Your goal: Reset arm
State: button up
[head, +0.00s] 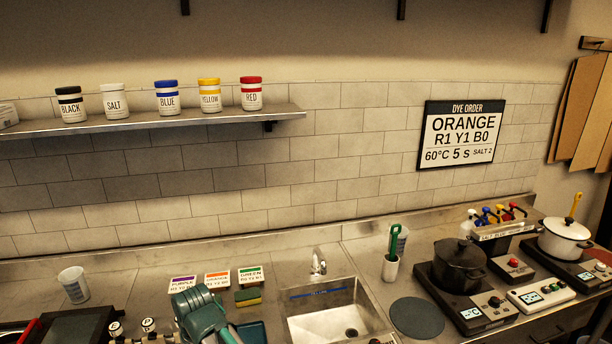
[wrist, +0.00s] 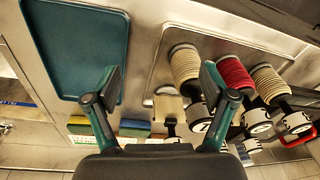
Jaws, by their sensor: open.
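My gripper (wrist: 157,85) shows in the wrist view with its two dark fingers spread wide and nothing between them. It hangs above the worktop, between a teal tray (wrist: 78,40) and a metal tray (wrist: 180,40). In the head view, a teal part of my arm (head: 200,312) shows at the bottom, left of the sink. I cannot make out the fingertips in the head view.
A metal sink (head: 335,318) lies right of my arm. Three labelled cards (head: 217,278) and a sponge (head: 248,297) lie behind it. A black pot (head: 460,262) and a white pot (head: 565,238) stand on hotplates at right. A shelf (head: 200,119) holds several labelled jars.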

jog(key=s+d+f+m+g+h+b, duration=0.15)
jog(key=s+d+f, duration=0.25)
jog(key=d+f, duration=0.55)
jog(key=s+d+f+m+g+h, duration=0.1)
jog(key=s+d+f+m+g, duration=0.15)
jog(key=d+f, duration=0.75)
jog(key=s+d+f+m+g+h+b, duration=0.15)
jog(key=s+d+f, duration=0.25)
jog(key=d+f, duration=0.65)
jog(key=s+d+f+g+y+b, duration=0.1)
jog(key=s+d+f, duration=0.5)
jog(key=s+f, duration=0.2)
jog(key=s+d+f+g+y+b, duration=0.1)
jog(key=s+d+f+b, duration=0.1)
jog(key=s+d+f, duration=0.5)
jog(key=s+f, duration=0.1)
jog(key=s, duration=0.2)
jog(key=shift+d+m, duration=0.3)
jog(key=shift+m, duration=0.05)
jog(key=shift+s, duration=0.1)
jog(key=shift+c, duration=0.2)
